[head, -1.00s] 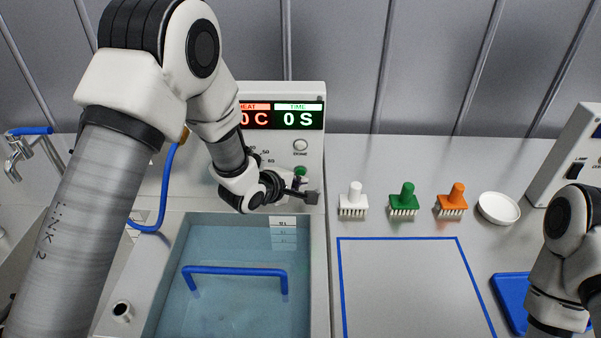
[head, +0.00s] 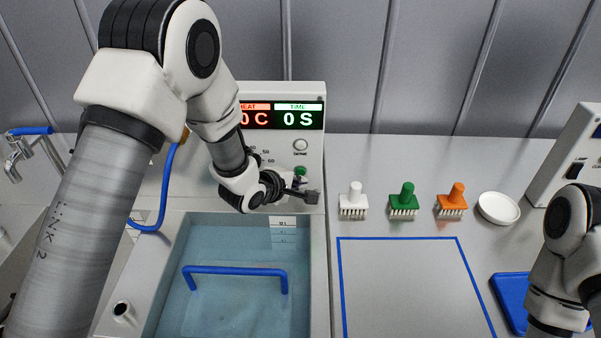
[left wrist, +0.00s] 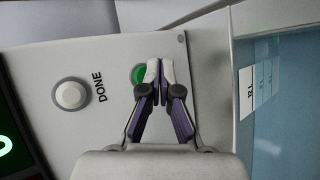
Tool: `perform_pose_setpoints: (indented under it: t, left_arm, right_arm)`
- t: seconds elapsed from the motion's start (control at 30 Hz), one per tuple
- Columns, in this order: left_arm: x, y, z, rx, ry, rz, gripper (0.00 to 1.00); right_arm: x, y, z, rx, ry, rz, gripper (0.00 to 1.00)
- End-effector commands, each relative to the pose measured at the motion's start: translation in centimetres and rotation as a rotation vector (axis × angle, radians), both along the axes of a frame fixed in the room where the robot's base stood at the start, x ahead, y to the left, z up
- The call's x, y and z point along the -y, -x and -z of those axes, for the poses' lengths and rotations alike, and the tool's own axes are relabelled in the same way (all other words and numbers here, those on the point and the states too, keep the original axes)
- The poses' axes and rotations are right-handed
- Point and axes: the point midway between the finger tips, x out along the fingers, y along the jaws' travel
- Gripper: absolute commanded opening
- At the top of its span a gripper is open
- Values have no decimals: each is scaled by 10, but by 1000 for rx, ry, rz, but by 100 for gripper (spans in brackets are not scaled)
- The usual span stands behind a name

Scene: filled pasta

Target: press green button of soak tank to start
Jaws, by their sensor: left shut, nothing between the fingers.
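The soak tank (head: 318,235) holds clear water, with its control panel (head: 314,148) at its back. The panel's display (head: 282,116) reads 0 C and 0 S. The green button (head: 300,171) sits low on the panel under the white DONE button (head: 300,145). My left gripper (head: 312,196) is shut and empty, just in front of and below the green button. In the left wrist view the shut fingertips (left wrist: 160,66) partly cover the green button (left wrist: 138,74); I cannot tell whether they touch it. My right gripper is out of view.
A blue handle (head: 235,270) spans the tank water. White (head: 354,198), green (head: 403,199) and orange (head: 452,199) brushes and a white dish (head: 498,208) stand right of the tank. A blue-edged mat area (head: 405,285) is clear. A blue tray (head: 512,292) lies at right.

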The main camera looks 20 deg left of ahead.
Motion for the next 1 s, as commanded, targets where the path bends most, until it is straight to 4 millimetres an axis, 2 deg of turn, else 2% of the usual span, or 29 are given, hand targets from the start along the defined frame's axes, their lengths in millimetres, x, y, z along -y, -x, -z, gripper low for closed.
perform_pose_setpoints:
  t: [0.17,1.0]
  left_arm:
    - [-2,-6,-2,0,1,-1,0]
    - [-4,-12,0,-1,0,0,0]
  right_arm:
    - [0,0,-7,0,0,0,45]
    - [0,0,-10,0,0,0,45]
